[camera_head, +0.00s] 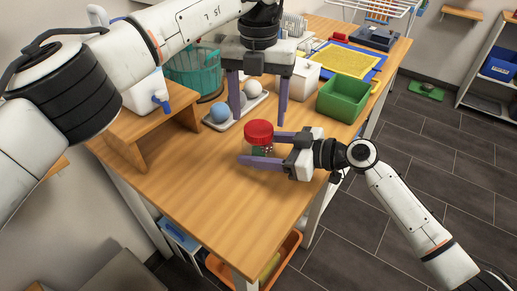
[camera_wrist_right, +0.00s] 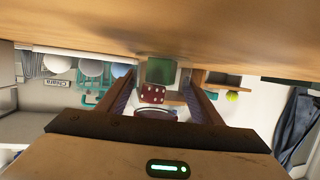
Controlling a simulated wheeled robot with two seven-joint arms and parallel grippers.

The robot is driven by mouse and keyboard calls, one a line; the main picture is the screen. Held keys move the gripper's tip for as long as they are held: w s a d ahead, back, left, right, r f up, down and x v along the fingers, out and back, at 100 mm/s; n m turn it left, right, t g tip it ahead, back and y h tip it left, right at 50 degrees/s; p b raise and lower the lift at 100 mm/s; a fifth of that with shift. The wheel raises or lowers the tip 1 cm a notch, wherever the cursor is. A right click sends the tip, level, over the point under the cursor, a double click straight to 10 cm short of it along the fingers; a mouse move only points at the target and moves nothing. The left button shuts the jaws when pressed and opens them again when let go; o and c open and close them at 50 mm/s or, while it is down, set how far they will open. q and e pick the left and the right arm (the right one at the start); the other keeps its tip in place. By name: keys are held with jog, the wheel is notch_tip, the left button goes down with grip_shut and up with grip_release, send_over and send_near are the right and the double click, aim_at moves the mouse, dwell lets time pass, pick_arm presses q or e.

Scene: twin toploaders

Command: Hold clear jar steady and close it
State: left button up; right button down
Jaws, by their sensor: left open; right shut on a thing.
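A clear jar (camera_head: 260,149) stands on the wooden table with a red lid (camera_head: 258,131) on top. I cannot tell whether the lid is tight. My right gripper (camera_head: 262,151) is shut on the jar's body from the right, one finger on each side. In the right wrist view something green (camera_wrist_right: 161,71) and a red piece with white dots (camera_wrist_right: 153,94) show between the fingers, apparently inside the jar. My left gripper (camera_head: 259,117) points down, open and empty, with its fingers spread just behind and above the lid; the exact gap is unclear.
A tray with a blue ball (camera_head: 219,112) and a white ball lies behind the jar. A green bin (camera_head: 343,99), a white box (camera_head: 304,77) and a teal basket (camera_head: 195,72) stand farther back. A wooden stand (camera_head: 145,124) is at left. The front table is clear.

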aim_at(259, 128)
pick_arm(q)
jog(key=shift+f, duration=1.7)
jog(key=c, duration=1.1)
jog(key=m, duration=0.4)
jog(key=shift+m, duration=0.4)
jog(key=o, duration=1.2)
jog(key=shift+o, duration=0.2)
jog(key=shift+r, duration=0.1)
